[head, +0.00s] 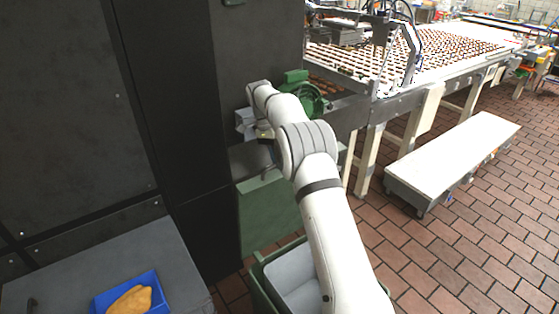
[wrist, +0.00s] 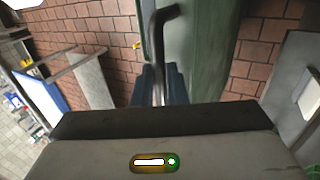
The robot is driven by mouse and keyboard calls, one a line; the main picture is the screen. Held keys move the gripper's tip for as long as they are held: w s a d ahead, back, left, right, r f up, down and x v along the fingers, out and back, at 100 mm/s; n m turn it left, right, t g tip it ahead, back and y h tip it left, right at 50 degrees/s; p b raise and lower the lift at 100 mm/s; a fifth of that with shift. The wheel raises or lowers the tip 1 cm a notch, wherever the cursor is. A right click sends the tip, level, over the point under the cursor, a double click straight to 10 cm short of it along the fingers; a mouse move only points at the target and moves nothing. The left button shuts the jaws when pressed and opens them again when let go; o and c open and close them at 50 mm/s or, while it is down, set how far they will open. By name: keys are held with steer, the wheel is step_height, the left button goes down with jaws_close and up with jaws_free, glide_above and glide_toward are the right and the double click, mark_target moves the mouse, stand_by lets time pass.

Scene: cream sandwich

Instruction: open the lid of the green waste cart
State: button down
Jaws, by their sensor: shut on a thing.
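The green waste cart (head: 259,287) stands at the bottom centre of the head view, with its grey inside showing past my arm. A green panel (head: 268,222), which looks like its lid, stands roughly upright at its back. In the head view the fingers and the handle are hidden or too small to make out.
A tall dark cabinet (head: 170,90) stands close on the left. A blue tray (head: 155,284) with yellow-brown food sits on a grey surface at lower left. A conveyor (head: 435,75) runs behind at right. A low white bench (head: 455,158) stands on the brick-tiled floor, which is open at right.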

steer(key=shift+f, duration=0.55)
steer(key=c, duration=1.9)
jaws_free()
steer(key=o, duration=0.3)
steer(key=shift+w+a+f, duration=0.2)
steer(key=shift+w, duration=0.1)
steer(key=shift+o, duration=0.7)
steer(key=shift+s+d+r, duration=0.1)
steer(key=shift+s+r, duration=0.1)
steer(key=shift+w, duration=0.1)
